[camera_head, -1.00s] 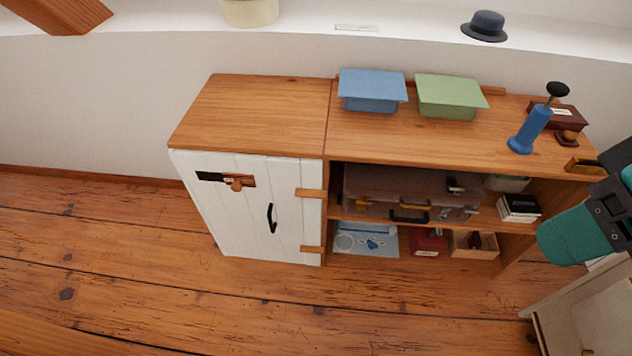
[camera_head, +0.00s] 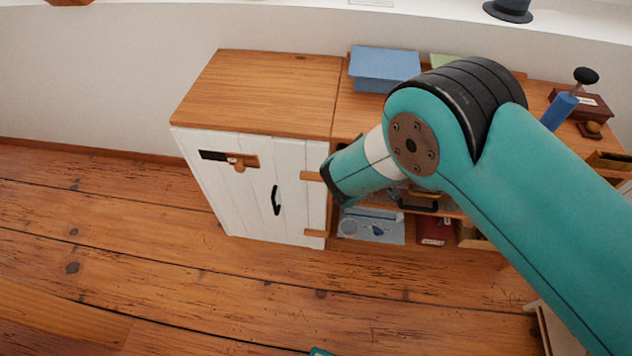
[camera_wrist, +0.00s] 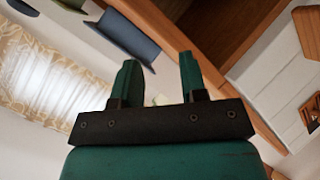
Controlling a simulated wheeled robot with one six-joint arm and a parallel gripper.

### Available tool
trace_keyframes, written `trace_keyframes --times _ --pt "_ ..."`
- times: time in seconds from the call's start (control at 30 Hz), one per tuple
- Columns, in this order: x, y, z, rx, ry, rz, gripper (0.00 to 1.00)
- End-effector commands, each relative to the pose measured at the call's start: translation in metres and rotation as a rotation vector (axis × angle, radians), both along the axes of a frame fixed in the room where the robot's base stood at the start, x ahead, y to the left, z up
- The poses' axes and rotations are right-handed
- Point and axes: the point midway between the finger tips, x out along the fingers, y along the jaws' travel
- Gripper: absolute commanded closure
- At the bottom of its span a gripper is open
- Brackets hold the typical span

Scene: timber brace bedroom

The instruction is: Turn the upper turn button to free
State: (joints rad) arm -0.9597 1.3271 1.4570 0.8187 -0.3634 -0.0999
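The upper turn button (camera_head: 237,162) is a small wooden bar with a knob, near the upper left of the white plank door (camera_head: 250,195). It looks roughly level with the door top, and a dark plate (camera_head: 213,156) lies at its left. No second turn button can be made out. My gripper (camera_wrist: 158,78) shows in the wrist view with two teal fingers apart and nothing between them. In the head view my arm reaches in front of the shelves, right of the door, and my fingers cannot be made out. The gripper appears apart from the turn button.
A black handle (camera_head: 276,200) is on the door. Wooden blocks (camera_head: 313,176) sit at its right edge. A blue box (camera_head: 384,70) and blue tool (camera_head: 559,111) stand on the cabinet top. The floor (camera_head: 150,260) before the door is clear.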

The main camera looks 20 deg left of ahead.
Motion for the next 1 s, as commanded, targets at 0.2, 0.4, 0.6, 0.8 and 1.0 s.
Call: trace_keyframes --times 0.2,0.4,0.6,0.8,1.0 --pt "-0.070 0.037 -0.102 -0.200 -0.332 0.312 0.61" --pt "-0.138 0.039 -0.153 -0.323 -0.559 0.558 0.61" --pt "-0.169 0.034 -0.172 -0.372 -0.654 0.667 0.61" --pt "-0.160 0.042 -0.178 -0.376 -0.662 0.674 0.61" --pt "-0.143 0.054 -0.181 -0.377 -0.661 0.673 0.61"
